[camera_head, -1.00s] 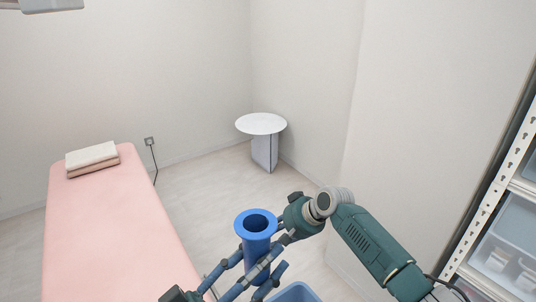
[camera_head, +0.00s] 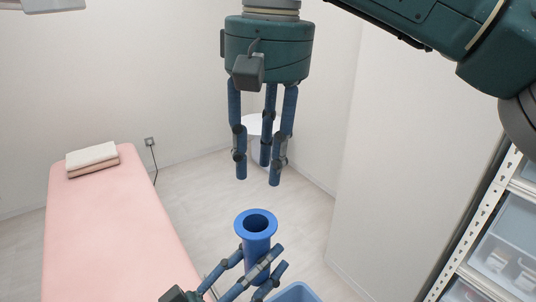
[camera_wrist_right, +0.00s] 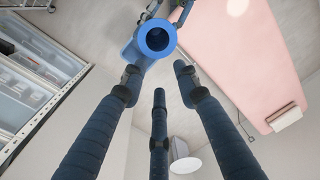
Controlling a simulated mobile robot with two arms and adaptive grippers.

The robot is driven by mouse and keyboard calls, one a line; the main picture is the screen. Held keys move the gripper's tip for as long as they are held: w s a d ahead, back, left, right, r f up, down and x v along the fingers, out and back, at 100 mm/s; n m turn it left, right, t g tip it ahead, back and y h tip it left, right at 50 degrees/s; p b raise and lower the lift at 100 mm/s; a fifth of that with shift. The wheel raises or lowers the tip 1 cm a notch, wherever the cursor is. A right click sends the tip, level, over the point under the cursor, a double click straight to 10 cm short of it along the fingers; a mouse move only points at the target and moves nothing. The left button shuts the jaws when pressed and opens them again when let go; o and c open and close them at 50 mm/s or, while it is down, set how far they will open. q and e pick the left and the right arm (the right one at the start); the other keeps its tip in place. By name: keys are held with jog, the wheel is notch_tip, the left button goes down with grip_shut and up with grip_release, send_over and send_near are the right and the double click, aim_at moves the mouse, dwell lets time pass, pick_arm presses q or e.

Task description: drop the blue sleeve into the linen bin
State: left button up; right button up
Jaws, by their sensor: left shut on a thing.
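The blue sleeve (camera_head: 257,240) is an upright hollow tube with a flanged rim, near the bottom middle of the head view. My left gripper (camera_head: 262,270) is shut on its lower part. The sleeve also shows in the right wrist view (camera_wrist_right: 156,38), seen from above. My right gripper (camera_head: 258,175) points down above the sleeve, open and empty, its fingertips apart from the rim. A light blue bin (camera_head: 296,292), seemingly the linen bin, shows partly at the bottom edge, just right of the sleeve; most of it is cut off.
A pink treatment bed (camera_head: 105,220) with folded towels (camera_head: 92,157) stands at the left. A small round table (camera_head: 252,124) stands at the back, partly hidden by my right gripper. A metal shelf (camera_head: 480,215) with clear boxes stands at the right. Open floor lies between.

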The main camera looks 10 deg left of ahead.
aim_at(268, 219)
jog(key=shift+h, duration=0.4)
jog(key=f, duration=0.3)
jog(key=s+f, duration=0.1)
jog(key=f, duration=0.3)
jog(key=d+f, duration=0.1)
jog(key=f, duration=0.2)
jog(key=shift+s+d+f, duration=0.1)
jog(key=shift+s+f, duration=0.25)
jog(key=shift+s, duration=0.05)
grip_shut()
pick_arm(q)
jog(key=o, duration=1.4)
pick_arm(e)
jog(key=shift+r, duration=0.1)
pick_arm(q)
jog(key=shift+f, duration=0.1)
